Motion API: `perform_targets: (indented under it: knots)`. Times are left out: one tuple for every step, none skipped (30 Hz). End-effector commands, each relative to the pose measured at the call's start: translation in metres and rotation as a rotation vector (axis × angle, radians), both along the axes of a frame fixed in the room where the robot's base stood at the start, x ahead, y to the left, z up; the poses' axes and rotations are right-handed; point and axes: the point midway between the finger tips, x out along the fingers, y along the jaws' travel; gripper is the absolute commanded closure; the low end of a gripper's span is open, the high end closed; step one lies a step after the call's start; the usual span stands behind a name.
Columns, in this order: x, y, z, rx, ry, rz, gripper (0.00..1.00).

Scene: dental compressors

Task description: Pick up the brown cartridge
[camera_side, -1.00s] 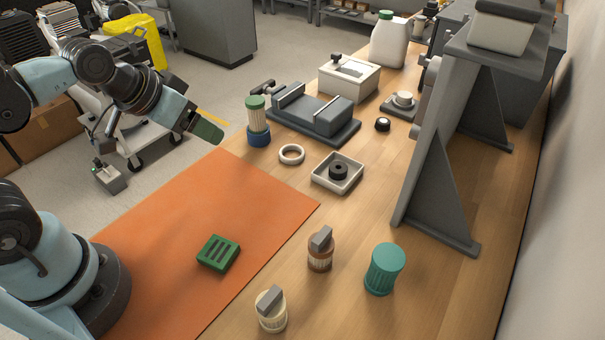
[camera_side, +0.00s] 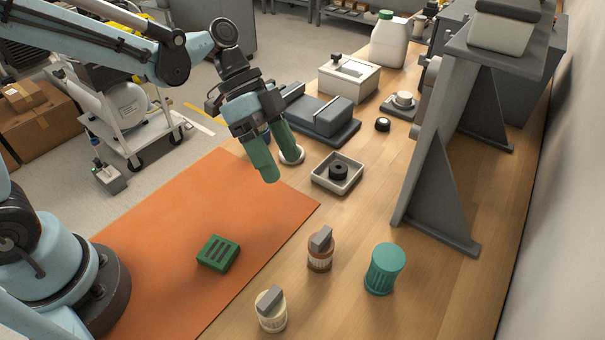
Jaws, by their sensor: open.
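The brown cartridge (camera_side: 320,252) stands upright on the wooden bench, right of the orange mat. My gripper (camera_side: 280,166) has two green fingers that point downward. It is open and empty, in the air above and behind the brown cartridge, well apart from it. It hides most of the blue-based, green-topped cartridge and part of the white ring (camera_side: 291,155).
A cream cartridge (camera_side: 271,311) stands in front of the brown one, a teal ribbed canister (camera_side: 384,270) to its right. A green slotted block (camera_side: 218,253) lies on the orange mat (camera_side: 160,245). A square tray (camera_side: 337,174) holds a black part. A grey angled bracket (camera_side: 440,190) stands at right.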

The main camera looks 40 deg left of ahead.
Motion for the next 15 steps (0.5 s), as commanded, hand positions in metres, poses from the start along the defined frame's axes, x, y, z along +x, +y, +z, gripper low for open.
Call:
perform_targets:
  knots:
    - [0.004,-0.008,-0.005,-0.047,-0.008,-0.090,0.27]
    - [0.004,-0.012,-0.008,-0.079,-0.015,-0.144,0.27]
    - [0.005,-0.018,-0.011,-0.122,-0.028,-0.217,0.27]
    - [0.005,-0.022,-0.014,-0.156,-0.037,-0.270,0.27]
    - [0.005,-0.025,-0.017,-0.191,-0.050,-0.322,0.27]
    - [0.005,-0.029,-0.020,-0.238,-0.066,-0.389,0.27]
    - [0.005,-0.032,-0.023,-0.272,-0.080,-0.437,0.27]
    - [0.005,-0.034,-0.026,-0.305,-0.092,-0.481,0.27]
    - [0.004,-0.037,-0.029,-0.347,-0.111,-0.536,0.27]
    - [0.003,-0.039,-0.032,-0.378,-0.124,-0.573,0.27]
    - [0.003,-0.040,-0.034,-0.405,-0.136,-0.606,0.27]
    - [0.002,-0.041,-0.037,-0.436,-0.151,-0.644,0.27]
    - [0.001,-0.042,-0.039,-0.459,-0.161,-0.669,0.27]
    - [0.000,-0.043,-0.040,-0.476,-0.170,-0.690,0.27]
    - [0.000,-0.043,-0.042,-0.495,-0.180,-0.711,0.27]
